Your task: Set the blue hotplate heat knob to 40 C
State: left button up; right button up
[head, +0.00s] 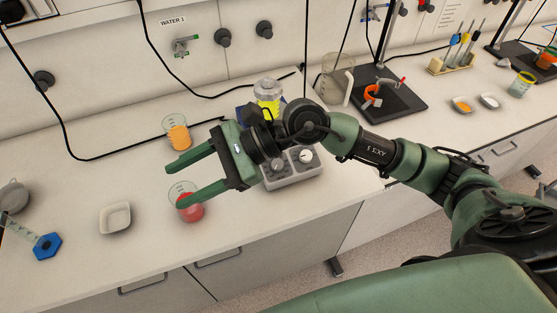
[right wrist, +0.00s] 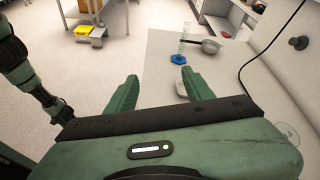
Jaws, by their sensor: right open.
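My right gripper (head: 174,186) reaches left over the bench in the head view, with its fingers apart and nothing between them. It also shows open in the right wrist view (right wrist: 152,88). A blue hotplate (head: 245,117) is partly visible behind the gripper's wrist, beside a flask of yellow liquid (head: 268,92). My arm hides much of it. My left gripper is in neither view.
A beaker of orange liquid (head: 179,138) and a beaker of red liquid (head: 191,210) stand close to my gripper fingers. A white dish (head: 115,218) and a blue hexagonal base (head: 47,246) are farther left. Black cables (head: 100,158) cross the back of the bench.

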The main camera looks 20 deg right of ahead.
jog(key=w+d+f+n+h, duration=0.35)
jog(key=d+f+h, duration=0.35)
jog(key=d, duration=0.3)
jog(key=t+h, duration=0.1)
jog(key=h, duration=0.4)
send_near(278, 164)
jog(key=f, duration=0.1)
jog(key=shift+n, duration=0.35)
jog(key=p+x, duration=0.2)
jog(key=x, duration=0.5)
jog(key=shift+a+r+p, duration=0.1)
jog(key=shift+a+p, duration=0.05)
jog(key=shift+p, duration=0.25)
jog(key=shift+w+a+f, duration=0.1)
jog(key=shift+w+f, duration=0.05)
jog(key=shift+f, duration=0.3)
grip_shut()
